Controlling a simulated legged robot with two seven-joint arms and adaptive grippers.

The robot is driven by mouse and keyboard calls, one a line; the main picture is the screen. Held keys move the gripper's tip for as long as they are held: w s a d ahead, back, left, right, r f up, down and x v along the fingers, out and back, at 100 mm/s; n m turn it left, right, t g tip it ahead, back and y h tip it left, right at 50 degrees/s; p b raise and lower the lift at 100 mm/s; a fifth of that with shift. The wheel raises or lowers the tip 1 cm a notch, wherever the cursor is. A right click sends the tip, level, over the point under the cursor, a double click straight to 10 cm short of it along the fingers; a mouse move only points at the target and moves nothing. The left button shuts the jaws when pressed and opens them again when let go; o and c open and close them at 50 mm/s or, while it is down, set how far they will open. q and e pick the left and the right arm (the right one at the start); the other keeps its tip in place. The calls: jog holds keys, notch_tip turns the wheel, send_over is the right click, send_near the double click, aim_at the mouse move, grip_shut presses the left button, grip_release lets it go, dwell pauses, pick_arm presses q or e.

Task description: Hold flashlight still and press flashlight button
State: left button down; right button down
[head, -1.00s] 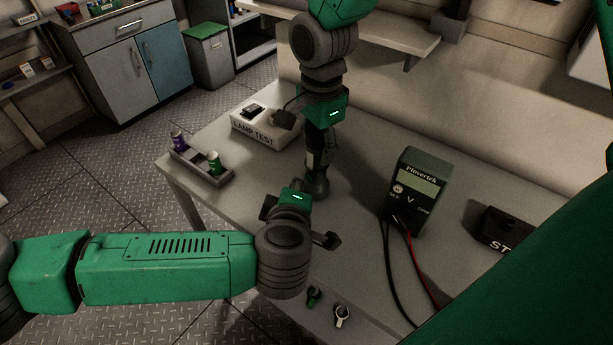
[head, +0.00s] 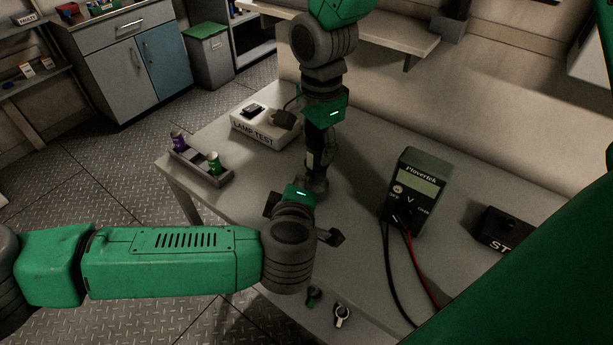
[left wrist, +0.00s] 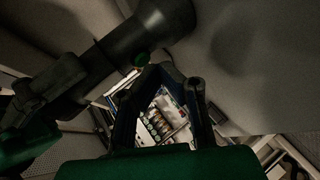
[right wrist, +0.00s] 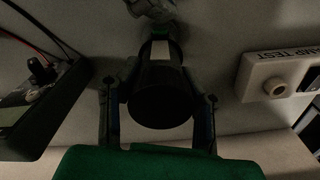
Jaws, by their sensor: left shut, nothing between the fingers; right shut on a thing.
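The dark flashlight (head: 318,158) hangs upright below my right gripper (head: 317,140), which is shut on its body. In the right wrist view the flashlight's round end (right wrist: 160,98) sits between the fingers.
A grey table (head: 255,190) lies below. A lamp test box (head: 265,128) and a tray with batteries (head: 205,172) stand to the left. A multimeter (head: 415,190) with cables and a dark box (head: 508,232) stand to the right. Two small key-like parts lie near the front edge.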

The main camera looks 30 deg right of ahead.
pick_arm(q)
jog(key=shift+w+d, duration=0.1)
jog(key=shift+d, duration=0.25)
pick_arm(e)
jog(key=shift+f, duration=0.1)
dwell(0.6)
pick_arm(q)
jog(key=shift+a, duration=0.1)
jog(key=shift+s+a, duration=0.2)
jog(key=shift+a, duration=0.5)
jog(key=shift+s+a, duration=0.25)
jog(key=shift+a, duration=0.55)
jog(key=shift+s+a, duration=0.2)
jog(key=shift+a, duration=0.6)
jog(key=shift+s+a, duration=0.25)
jog(key=shift+a, duration=0.55)
pick_arm(e)
jog(key=c, duration=1)
grip_release()
pick_arm(q)
jog(key=shift+d, duration=0.1)
